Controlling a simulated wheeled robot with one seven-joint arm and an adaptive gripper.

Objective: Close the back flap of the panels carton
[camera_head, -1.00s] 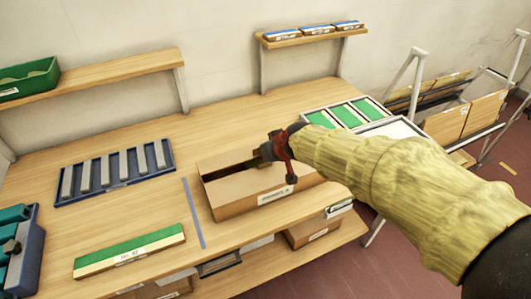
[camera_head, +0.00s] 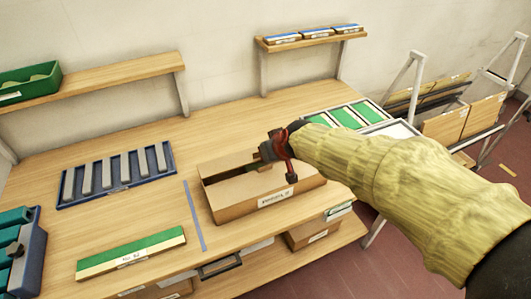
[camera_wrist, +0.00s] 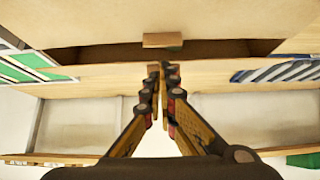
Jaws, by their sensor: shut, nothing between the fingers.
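The panels carton (camera_head: 238,205) stands on the bench, its label on the front side. Its front flap (camera_head: 245,187) lies nearly flat across the top. A dark slot separates it from the back flap (camera_head: 222,164), which shows as a light strip along the rear; its exact tilt is hard to tell. My gripper (camera_head: 268,162) is over the rear right part of the carton, shut and empty. In the wrist view, the shut fingertips (camera_wrist: 163,68) are at the strip behind the slot; contact cannot be told. A small brown tab (camera_wrist: 162,40) shows at the slot.
A blue rack of grey bars (camera_head: 118,186) lies left of the carton, and a green-topped box (camera_head: 130,252) at the front left. A tray of green panels (camera_head: 345,116) is behind right. Shelves stand at the back. Bench surface between carton and wall is clear.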

